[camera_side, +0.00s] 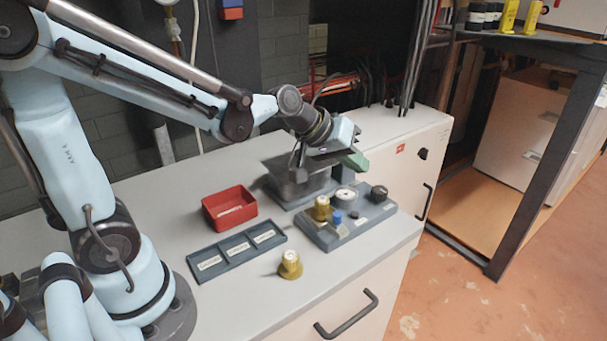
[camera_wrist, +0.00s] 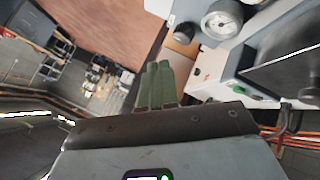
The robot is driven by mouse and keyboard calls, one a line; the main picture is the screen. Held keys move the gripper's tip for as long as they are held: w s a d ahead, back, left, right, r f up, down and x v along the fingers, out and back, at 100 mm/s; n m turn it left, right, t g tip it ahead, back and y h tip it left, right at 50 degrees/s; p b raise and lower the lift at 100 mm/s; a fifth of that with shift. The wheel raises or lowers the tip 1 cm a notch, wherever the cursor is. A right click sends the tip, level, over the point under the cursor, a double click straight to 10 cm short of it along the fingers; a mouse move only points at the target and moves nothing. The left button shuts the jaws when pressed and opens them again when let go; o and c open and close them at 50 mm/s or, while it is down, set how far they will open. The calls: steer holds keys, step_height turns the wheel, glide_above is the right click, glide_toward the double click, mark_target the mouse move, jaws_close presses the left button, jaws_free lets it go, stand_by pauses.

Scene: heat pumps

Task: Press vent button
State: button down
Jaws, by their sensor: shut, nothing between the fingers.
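A grey control panel (camera_side: 325,237) lies on the worktop. It carries a brass cylinder (camera_side: 322,208), a small blue button (camera_side: 337,216), a white-faced gauge (camera_side: 345,194) and a black knob (camera_side: 378,194). No readable label tells which part is the vent button. My gripper (camera_side: 355,160), with green fingers, is above the back of the panel, apart from it. In the wrist view its fingers (camera_wrist: 155,85) are together and empty. The gauge (camera_wrist: 222,23) and the black knob (camera_wrist: 185,33) show near the top there; the blue button is not seen.
A red bin (camera_side: 230,208) and a dark three-section tray (camera_side: 237,251) are left of the panel. A loose brass piece (camera_side: 290,265) stands in front. A dark block (camera_side: 298,183) is behind the panel. The front worktop is mostly clear.

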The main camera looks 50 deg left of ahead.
steer(key=shift+f, duration=0.15)
glide_above(350, 217)
steer(key=shift+f, duration=4.3)
steer(key=shift+f, duration=0.15)
steer(key=shift+f, duration=0.2)
